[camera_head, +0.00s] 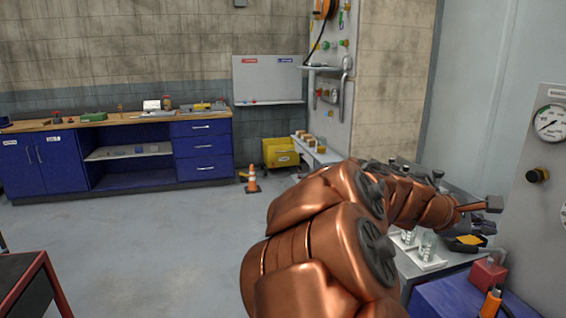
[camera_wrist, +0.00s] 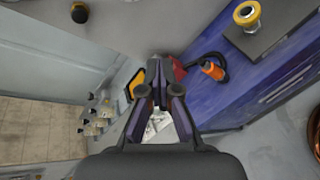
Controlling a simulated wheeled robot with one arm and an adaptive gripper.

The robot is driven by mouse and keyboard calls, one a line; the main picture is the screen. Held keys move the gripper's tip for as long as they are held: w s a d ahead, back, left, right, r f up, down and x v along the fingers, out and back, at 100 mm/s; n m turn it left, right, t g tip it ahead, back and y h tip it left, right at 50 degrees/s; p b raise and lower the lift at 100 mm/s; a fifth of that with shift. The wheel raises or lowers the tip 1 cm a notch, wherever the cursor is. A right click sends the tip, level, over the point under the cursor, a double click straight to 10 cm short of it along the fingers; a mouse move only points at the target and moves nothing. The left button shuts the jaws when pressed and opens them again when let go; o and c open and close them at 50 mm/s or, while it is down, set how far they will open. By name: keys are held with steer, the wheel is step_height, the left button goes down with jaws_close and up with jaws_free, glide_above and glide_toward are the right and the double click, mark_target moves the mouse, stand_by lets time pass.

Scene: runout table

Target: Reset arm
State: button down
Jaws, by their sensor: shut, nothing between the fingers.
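My copper arm (camera_head: 330,235) reaches from the bottom middle of the head view toward the right, over a workbench. My gripper (camera_wrist: 157,68) shows in the wrist view with its dark fingers brought together and nothing between them. In the head view the arm's far end is small and partly hidden, at the right above the bench. In the wrist view, a yellow-and-black item (camera_wrist: 134,84) lies left of the fingertips and a red block (camera_wrist: 178,70) lies just beyond them. Whether the fingers touch anything cannot be told.
On the right bench, clear containers stand on white holders (camera_head: 428,262). The red block (camera_head: 487,276) and an orange-handled tool (camera_head: 491,302) sit on a blue surface (camera_head: 440,300).

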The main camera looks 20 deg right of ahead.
steer(key=s+a+f+m+t+y, duration=0.1)
steer(key=a+f+m+y, duration=0.25)
steer(key=a+f, duration=0.5)
steer(key=s+a+f+m+t+y, duration=0.15)
steer(key=a+f+y, duration=0.3)
steer(key=a, duration=0.65)
steer(key=s+a+f+y, duration=0.2)
steer(key=s+a+f, duration=0.1)
steer(key=a, duration=0.7)
steer(key=s+a+f+m+g+y, duration=0.1)
steer(key=s+a+f+y, duration=0.2)
steer(key=a, duration=0.7)
steer(key=shift+s, duration=0.95)
